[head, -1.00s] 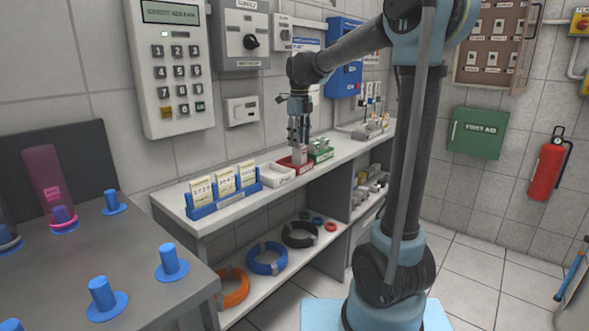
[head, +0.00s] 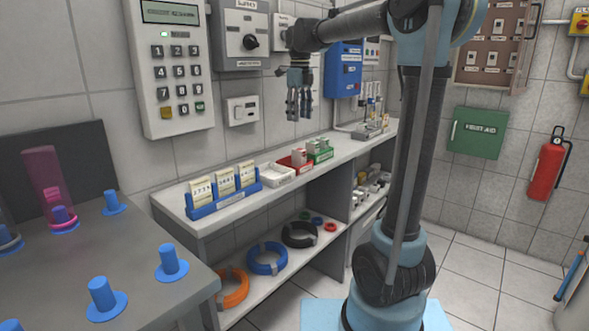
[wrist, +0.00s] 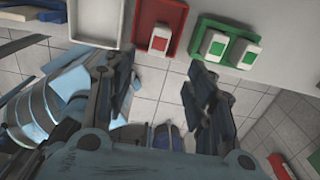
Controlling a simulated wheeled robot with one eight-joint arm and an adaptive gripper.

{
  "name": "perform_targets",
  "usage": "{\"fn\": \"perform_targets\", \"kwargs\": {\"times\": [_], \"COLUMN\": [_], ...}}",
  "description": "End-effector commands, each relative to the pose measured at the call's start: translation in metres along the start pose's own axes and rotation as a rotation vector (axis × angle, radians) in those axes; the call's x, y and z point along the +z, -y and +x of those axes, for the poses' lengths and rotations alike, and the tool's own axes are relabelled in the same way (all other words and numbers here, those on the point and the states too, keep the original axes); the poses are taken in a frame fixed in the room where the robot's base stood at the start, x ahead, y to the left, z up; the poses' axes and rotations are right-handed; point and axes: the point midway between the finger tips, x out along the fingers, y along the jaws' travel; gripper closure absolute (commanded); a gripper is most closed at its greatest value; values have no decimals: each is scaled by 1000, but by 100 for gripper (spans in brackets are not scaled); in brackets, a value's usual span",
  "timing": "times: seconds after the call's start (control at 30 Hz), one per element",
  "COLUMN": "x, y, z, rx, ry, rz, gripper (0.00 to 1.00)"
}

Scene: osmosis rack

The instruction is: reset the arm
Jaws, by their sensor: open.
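My gripper (head: 299,104) hangs fingers-down above the bench in the head view, well clear of the surface. In the wrist view my gripper (wrist: 165,90) has its fingers spread apart with nothing between them. Below it on the bench stands a red tray (head: 288,167) holding a white block with a red mark (wrist: 160,38). Beside it is a green tray (head: 326,156) with two white blocks with green marks (wrist: 215,46). My gripper touches none of these.
An empty white tray (head: 264,178) and a blue holder (head: 221,205) with several cards stand left on the bench. A keypad panel (head: 176,80) and a blue box (head: 345,72) are on the wall. A small rack (head: 372,128) stands at the bench's far end.

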Motion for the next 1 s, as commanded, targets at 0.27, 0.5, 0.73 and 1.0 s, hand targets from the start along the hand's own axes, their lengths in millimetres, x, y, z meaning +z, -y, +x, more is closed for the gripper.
{"fn": "perform_targets", "kwargs": {"times": [0.27, 0.5, 0.73, 1.0], "x": [0, 0, -27, -109], "y": [0, 0, -1, -10], "z": [-23, -25, -16, 22], "rx": [0, 0, -6, -37], "ry": [0, 0, 8, 30], "rz": [-1, -1, -120, -534], "gripper": [50, 50, 50, 50]}}
